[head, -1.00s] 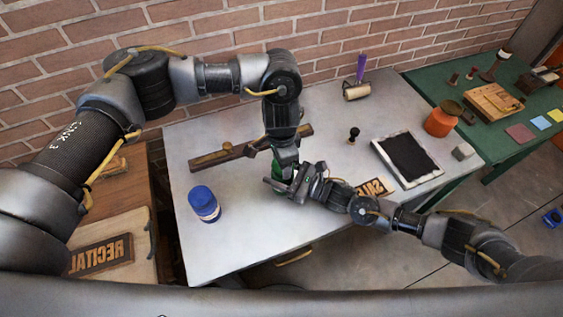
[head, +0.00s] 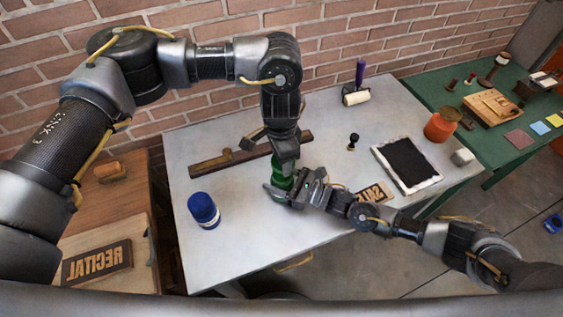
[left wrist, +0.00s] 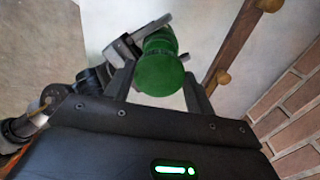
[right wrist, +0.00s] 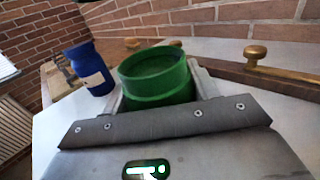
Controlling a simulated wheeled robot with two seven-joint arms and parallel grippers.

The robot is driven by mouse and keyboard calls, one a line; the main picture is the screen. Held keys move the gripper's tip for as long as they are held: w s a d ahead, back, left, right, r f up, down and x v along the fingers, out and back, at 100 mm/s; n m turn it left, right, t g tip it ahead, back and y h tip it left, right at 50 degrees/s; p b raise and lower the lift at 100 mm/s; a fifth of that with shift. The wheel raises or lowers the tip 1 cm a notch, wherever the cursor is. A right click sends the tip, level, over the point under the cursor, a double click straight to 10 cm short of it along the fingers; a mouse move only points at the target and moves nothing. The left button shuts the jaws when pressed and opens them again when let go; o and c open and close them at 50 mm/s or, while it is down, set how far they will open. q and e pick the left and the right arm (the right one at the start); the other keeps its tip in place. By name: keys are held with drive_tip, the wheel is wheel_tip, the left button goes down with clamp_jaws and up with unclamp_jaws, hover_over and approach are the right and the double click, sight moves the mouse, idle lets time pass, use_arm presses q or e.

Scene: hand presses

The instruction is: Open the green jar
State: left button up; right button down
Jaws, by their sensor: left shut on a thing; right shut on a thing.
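The green jar (head: 282,184) stands over the grey table, with my right gripper (head: 285,192) shut around its body from the side. In the right wrist view the jar (right wrist: 158,88) is upright, and its top shows as an open round mouth with a dark green inside. My left gripper (head: 284,157) points down above the jar. In the left wrist view it is shut on the round green lid (left wrist: 160,78), with the jar and the right gripper's finger beyond it. The gap between lid and jar is hard to measure.
A blue jar (head: 204,211) stands to the left on the table (head: 235,255). A wooden bar with a knob (head: 236,155) lies behind. A letter block (head: 374,194), small black stamp (head: 352,141), framed dark slab (head: 407,163) and brayer (head: 356,97) are to the right.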

use_arm(q)
drive_tip(key=shift+r, duration=0.2)
use_arm(e)
drive_tip(key=shift+s+d+f, duration=0.1)
drive_tip(key=shift+s+f, duration=0.1)
drive_tip(key=shift+f, duration=0.35)
drive_tip(key=c, duration=0.8)
unclamp_jaws()
use_arm(q)
drive_tip(key=shift+w+f, duration=0.1)
drive_tip(key=shift+w, duration=0.05)
use_arm(e)
drive_tip(key=o, duration=0.5)
drive_tip(key=shift+w+r, duration=0.1)
drive_tip(key=shift+w, duration=0.1)
drive_tip(key=shift+r, duration=0.15)
drive_tip(key=shift+s+d, duration=0.1)
use_arm(q)
wheel_tip(320, 180, down, 4)
drive_tip(key=b, duration=0.4)
drive_tip(key=shift+f, duration=0.2)
use_arm(e)
drive_tip(key=v, duration=1)
drive_tip(key=shift+d, duration=0.2)
use_arm(q)
drive_tip(key=shift+f+b, duration=0.15)
drive_tip(key=shift+b, duration=0.25)
use_arm(e)
drive_tip(key=shift+s+d, duration=0.25)
drive_tip(key=shift+d, duration=0.35)
